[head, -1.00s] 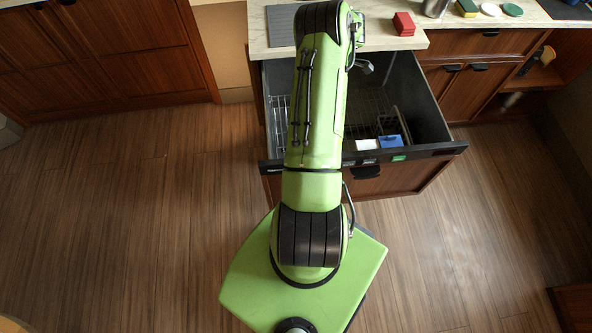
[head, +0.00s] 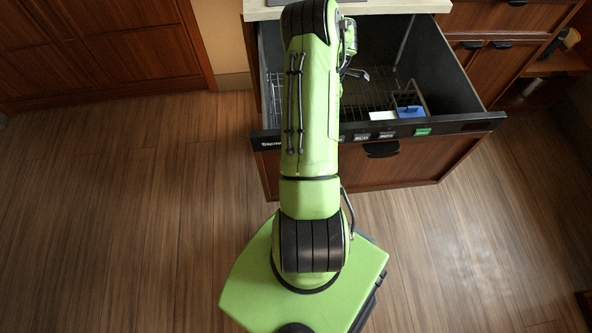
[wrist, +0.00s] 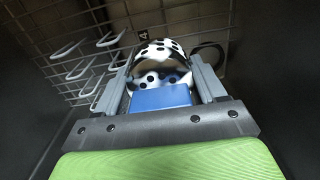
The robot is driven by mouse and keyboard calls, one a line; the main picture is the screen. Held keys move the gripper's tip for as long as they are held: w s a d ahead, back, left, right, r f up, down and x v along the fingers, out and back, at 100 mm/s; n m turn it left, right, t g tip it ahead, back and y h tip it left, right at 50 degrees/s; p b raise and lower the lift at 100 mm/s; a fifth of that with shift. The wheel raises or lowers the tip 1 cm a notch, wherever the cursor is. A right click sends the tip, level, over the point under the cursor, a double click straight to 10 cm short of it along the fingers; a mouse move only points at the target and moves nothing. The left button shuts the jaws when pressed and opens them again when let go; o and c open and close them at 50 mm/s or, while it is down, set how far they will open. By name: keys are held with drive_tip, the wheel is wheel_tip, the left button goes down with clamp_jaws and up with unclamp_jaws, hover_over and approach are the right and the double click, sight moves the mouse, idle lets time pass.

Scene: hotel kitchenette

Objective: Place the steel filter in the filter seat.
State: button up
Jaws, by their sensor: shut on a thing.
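In the wrist view my gripper (wrist: 161,78) is shut on the steel filter (wrist: 160,47), a pale, hollow, curved piece with black round holes. A blue block-like part (wrist: 160,98) sits between the fingers, in front of the filter. Behind the filter on the right is a dark ring (wrist: 222,50), which may be the filter seat; its left part is covered. The filter looks apart from it, but I cannot tell the gap. In the head view my arm hides the filter and most of the gripper.
The pulled-out dishwasher drawer (head: 475,122) lies below my arm. Its wire rack (wrist: 80,60) has prongs on the left. A blue item (head: 410,111) and a white item (head: 383,116) lie at its front. The counter (head: 400,7) edges the drawer's back.

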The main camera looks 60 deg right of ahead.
drive_tip(key=w+a+b, duration=0.1)
drive_tip(key=a+b, duration=0.1)
drive_tip(key=a, duration=1.4)
drive_tip(key=f+b, duration=0.1)
drive_tip(key=f, duration=0.3)
drive_tip(key=f+b, duration=0.1)
drive_tip(key=f, duration=0.3)
drive_tip(key=f+b, duration=0.2)
drive_tip(key=f, duration=0.3)
drive_tip(key=shift+d, duration=0.3)
drive_tip(key=shift+f+b, duration=0.8)
drive_tip(key=shift+f, duration=1.6)
drive_tip(key=shift+f, duration=0.2)
drive_tip(key=o, duration=0.8)
wheel_tip(320, 180, up, 12)
drive_tip(key=p, duration=0.4)
drive_tip(key=shift+r, duration=0.25)
